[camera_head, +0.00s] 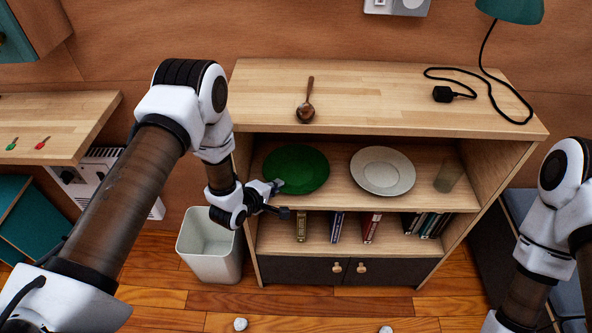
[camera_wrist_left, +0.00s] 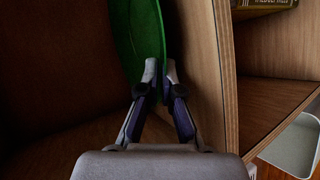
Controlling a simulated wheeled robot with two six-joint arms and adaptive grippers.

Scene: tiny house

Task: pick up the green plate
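The green plate (camera_head: 296,169) lies on the upper shelf of the wooden cabinet, at the left. My left gripper (camera_head: 276,187) reaches in from the left at the plate's near left rim. In the left wrist view, the green plate (camera_wrist_left: 142,35) runs down between the two fingertips of my left gripper (camera_wrist_left: 161,72). The fingers are close together with the rim between them. The plate appears to be still at shelf level. My right arm shows at the right edge, but its gripper is out of view.
A pale plate (camera_head: 383,171) and a glass (camera_head: 448,176) stand to the right on the same shelf. Books (camera_head: 371,227) stand below. A white bin (camera_head: 209,244) is at the left.

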